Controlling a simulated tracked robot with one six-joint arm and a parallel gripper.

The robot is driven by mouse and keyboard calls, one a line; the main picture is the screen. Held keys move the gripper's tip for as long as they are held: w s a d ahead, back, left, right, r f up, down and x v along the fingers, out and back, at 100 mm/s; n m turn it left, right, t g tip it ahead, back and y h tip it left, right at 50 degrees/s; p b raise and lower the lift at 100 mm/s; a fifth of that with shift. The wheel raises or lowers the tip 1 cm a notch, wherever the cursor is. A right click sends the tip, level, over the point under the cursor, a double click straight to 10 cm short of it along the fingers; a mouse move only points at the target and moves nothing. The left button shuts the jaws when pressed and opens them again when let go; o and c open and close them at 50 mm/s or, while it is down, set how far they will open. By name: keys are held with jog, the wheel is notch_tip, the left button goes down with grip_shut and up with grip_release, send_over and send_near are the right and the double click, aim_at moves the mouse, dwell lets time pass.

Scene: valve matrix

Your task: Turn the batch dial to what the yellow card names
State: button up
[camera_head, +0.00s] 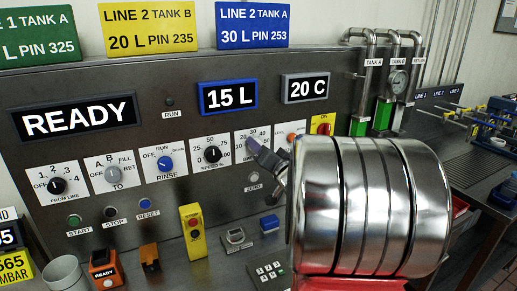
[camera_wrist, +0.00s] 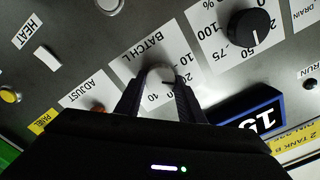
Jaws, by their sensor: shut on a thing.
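The yellow card (camera_head: 150,27) at the top reads LINE 2 TANK B, 20 L, PIN 235. The batch dial sits on a white scale plate (camera_head: 248,137) right of the speed dial; in the wrist view its pale knob (camera_wrist: 160,74) shows between my fingertips, beside the label BATCH L. My gripper (camera_head: 257,150) is shut on the knob, and it also shows in the wrist view (camera_wrist: 160,88). My fingers hide part of the knob and scale, so I cannot tell its pointer mark. The blue-framed display (camera_head: 228,96) reads 15 L; it is partly seen in the wrist view (camera_wrist: 252,115).
The speed dial (camera_head: 212,154) is close on the left, and the adjust dial (camera_head: 291,135) is close on the right, partly hidden by my arm. The zero button (camera_head: 253,177) lies just below. Green (camera_head: 38,38) and blue (camera_head: 252,25) cards flank the yellow one.

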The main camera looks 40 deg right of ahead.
jog(key=shift+f+m, duration=0.1)
jog(key=shift+m, duration=0.4)
jog(key=o, duration=1)
jog(key=shift+o, duration=0.2)
jog(key=v, duration=1.3)
jog(key=shift+s, duration=0.4)
jog(key=shift+a, duration=0.15)
